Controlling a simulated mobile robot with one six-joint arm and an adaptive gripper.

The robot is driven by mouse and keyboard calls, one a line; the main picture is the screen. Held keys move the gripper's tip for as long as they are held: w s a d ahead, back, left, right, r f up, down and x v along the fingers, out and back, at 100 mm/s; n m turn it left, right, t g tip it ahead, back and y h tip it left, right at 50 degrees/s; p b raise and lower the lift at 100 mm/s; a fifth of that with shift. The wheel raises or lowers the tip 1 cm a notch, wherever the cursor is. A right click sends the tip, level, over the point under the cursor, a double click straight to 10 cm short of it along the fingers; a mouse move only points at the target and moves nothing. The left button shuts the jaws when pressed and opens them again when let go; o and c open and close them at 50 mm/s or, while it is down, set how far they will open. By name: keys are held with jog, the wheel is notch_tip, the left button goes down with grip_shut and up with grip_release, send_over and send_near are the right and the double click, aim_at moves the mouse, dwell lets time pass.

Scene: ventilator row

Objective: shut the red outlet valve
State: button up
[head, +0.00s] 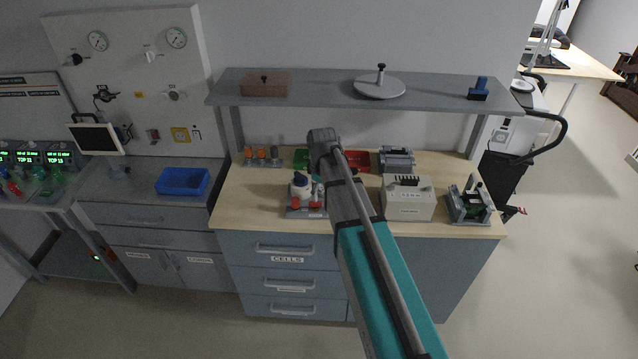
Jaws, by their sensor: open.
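I cannot tell for sure which part is the red outlet valve. Small red parts (297,202) show low on a white device with a dark blue knob (300,180) on the wooden bench, left of my arm. A small red piece (15,188) also shows in front of the lit screens at the far left. Another small red piece (522,211) sticks out past the bench's right end. Whether any valve is open or shut is too small to tell. My arm reaches up across the bench centre. My gripper cannot be made out; its end seems hidden behind the arm.
The bench (250,200) also holds a beige box (408,205), a green-and-grey device (470,203) and a red tray (357,159). A grey shelf (320,90) overhangs it. A blue bin (182,181) stands on the left counter below a gauge panel (135,60). Floor is clear at right.

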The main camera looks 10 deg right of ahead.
jog(key=s+f+m+b, duration=0.6)
jog(key=s+m, duration=0.2)
jog(key=s, duration=0.4)
jog(key=s+f+b, duration=0.2)
jog(key=f+b, duration=1)
jog(key=s+f+m+b, duration=0.1)
jog(key=s+f+b, duration=0.1)
jog(key=f+b, duration=1.1)
dwell(0.5)
jog(key=shift+s+d, duration=0.1)
jog(key=shift+r, duration=0.1)
notch_tip(320, 180, up, 15)
jog(key=s+p, duration=0.1)
jog(key=p, duration=1.3)
jog(key=shift+f+p, duration=0.2)
jog(key=shift+p, duration=0.2)
